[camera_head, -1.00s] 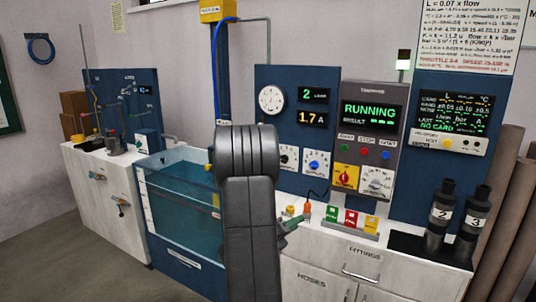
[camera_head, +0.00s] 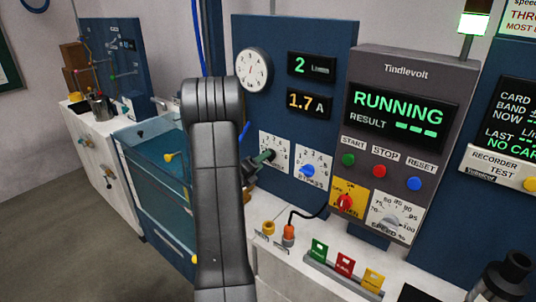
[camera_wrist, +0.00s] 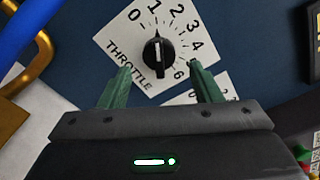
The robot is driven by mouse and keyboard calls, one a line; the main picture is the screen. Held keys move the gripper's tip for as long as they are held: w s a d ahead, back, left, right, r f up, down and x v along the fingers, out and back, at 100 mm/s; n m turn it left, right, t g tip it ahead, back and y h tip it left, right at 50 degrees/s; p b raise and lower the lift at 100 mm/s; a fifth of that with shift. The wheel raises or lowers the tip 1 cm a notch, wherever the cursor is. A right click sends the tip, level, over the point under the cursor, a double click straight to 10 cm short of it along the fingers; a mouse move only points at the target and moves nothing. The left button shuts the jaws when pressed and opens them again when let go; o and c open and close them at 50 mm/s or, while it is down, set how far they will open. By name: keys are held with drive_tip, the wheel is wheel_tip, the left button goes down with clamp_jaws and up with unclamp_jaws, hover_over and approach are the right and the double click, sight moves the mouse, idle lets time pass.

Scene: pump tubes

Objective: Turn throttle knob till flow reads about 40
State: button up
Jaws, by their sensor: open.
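The black throttle knob (camera_wrist: 157,48) is in the upper middle of the wrist view, on a white dial plate marked THROTTLE (camera_wrist: 128,65). Its tip points up, close to the 1. My gripper (camera_wrist: 160,68) is open, with green fingers either side of and just below the knob; I cannot tell whether they touch it. In the head view my gripper (camera_head: 265,157) is at the throttle plate (camera_head: 275,143) and hides most of the knob. The green L/min display (camera_head: 309,67) reads 2.
The blue bypass knob (camera_head: 308,170) is close to the right of the throttle. The amber display (camera_head: 308,102) reads 1.7 A. The control box screen (camera_head: 398,107) reads RUNNING. An orange plug (camera_head: 289,235) and coloured tags (camera_head: 345,265) are on the bench below.

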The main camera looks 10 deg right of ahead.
drive_tip(key=shift+p+x, duration=0.4)
drive_tip(key=shift+x, duration=2)
drive_tip(key=shift+w+a+r, duration=0.1)
drive_tip(key=shift+w+a, duration=0.05)
drive_tip(key=shift+w, duration=0.05)
drive_tip(key=c, duration=1)
